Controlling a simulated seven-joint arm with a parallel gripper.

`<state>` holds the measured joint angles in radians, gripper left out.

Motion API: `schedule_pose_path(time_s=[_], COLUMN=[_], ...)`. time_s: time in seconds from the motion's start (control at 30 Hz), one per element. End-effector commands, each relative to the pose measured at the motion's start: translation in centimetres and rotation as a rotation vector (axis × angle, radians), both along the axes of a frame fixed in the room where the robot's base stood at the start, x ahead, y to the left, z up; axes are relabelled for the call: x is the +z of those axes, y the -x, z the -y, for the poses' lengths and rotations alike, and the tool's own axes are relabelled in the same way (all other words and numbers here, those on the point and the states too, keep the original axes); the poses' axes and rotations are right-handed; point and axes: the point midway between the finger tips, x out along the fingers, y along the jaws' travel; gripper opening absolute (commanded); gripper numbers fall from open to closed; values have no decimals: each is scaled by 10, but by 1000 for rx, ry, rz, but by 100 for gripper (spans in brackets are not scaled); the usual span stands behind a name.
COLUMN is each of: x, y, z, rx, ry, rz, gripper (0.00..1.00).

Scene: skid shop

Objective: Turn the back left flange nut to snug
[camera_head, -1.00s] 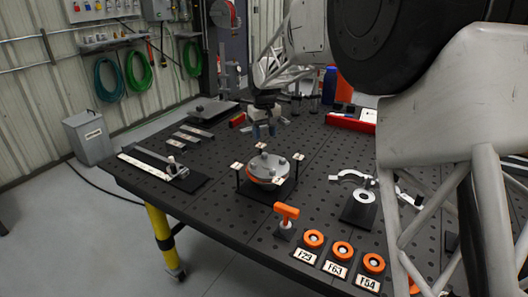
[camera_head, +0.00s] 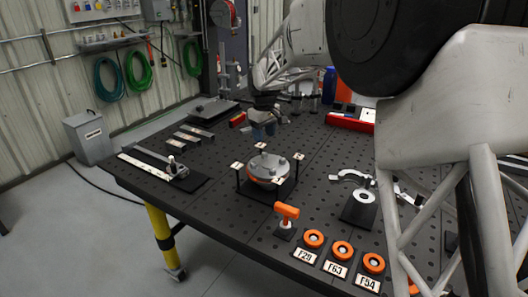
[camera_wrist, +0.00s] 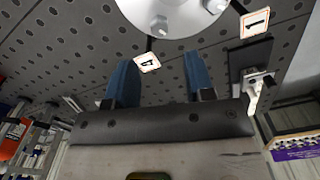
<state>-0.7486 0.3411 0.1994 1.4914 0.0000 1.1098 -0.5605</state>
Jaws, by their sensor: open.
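The round silver flange (camera_head: 268,166) sits on a dark base on the table, with nuts on its top and small tags on posts around it. In the wrist view the flange (camera_wrist: 180,12) shows at the top edge, cut off. One nut (camera_wrist: 158,26) is near the tag marked 4 (camera_wrist: 147,62); another nut (camera_wrist: 215,5) is near the tag marked 1 (camera_wrist: 254,22). I cannot tell which one is the back left nut. My gripper (camera_wrist: 160,72) is open and empty, its blue fingers apart from the nuts. In the head view my gripper (camera_head: 264,130) hangs behind the flange.
An orange-handled tool (camera_head: 287,212) stands in front of the flange. Several orange rings (camera_head: 343,249) with labels line the front edge. A bar fixture (camera_head: 165,168) lies at left, and a grey ring stand (camera_head: 363,202) at right. My arm fills the right side.

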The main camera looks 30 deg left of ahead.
Motion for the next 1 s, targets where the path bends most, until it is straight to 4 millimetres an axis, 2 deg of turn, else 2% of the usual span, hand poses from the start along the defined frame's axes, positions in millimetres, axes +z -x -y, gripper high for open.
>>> schedule_pose_path(time_s=[0.6, 1.0], x=[-64, -72], y=[0, 0], z=[0, 0], rx=[0, 0], ry=[1, -1], rz=[-1, 0], gripper=[49, 49])
